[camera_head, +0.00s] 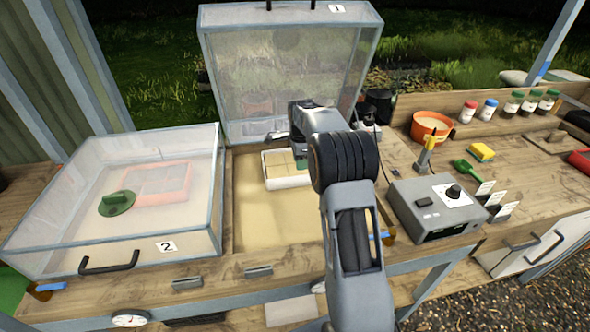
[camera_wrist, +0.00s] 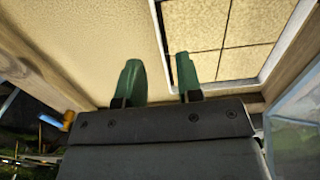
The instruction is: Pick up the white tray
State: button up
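The white tray (camera_head: 290,184) holds tan square blocks and sits on the sandy bed inside the opened frame marked 1. In the wrist view its white rim (camera_wrist: 285,45) frames the tan squares at the upper right. My gripper (camera_wrist: 158,62) is open, its two green fingers apart with nothing held between them. One side rim of the tray runs between the fingertips in that view. The left finger is over sand and the right one over the tray's inside edge. I cannot tell whether the fingers are down beside the rim or still above it. My arm hides the tray's right part in the head view.
The raised clear lid (camera_head: 285,75) stands behind the bed. A closed clear frame (camera_head: 60,225) marked 2 is on the left. A grey control box (camera_head: 437,207), an orange bowl (camera_head: 432,124) and a yellow sponge (camera_head: 481,152) are on the right bench. Bare sand lies in front of the tray.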

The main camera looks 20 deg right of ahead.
aim_at(300, 174)
jog(key=shift+f, duration=3)
grip_shut()
jog(key=shift+r, duration=0.1)
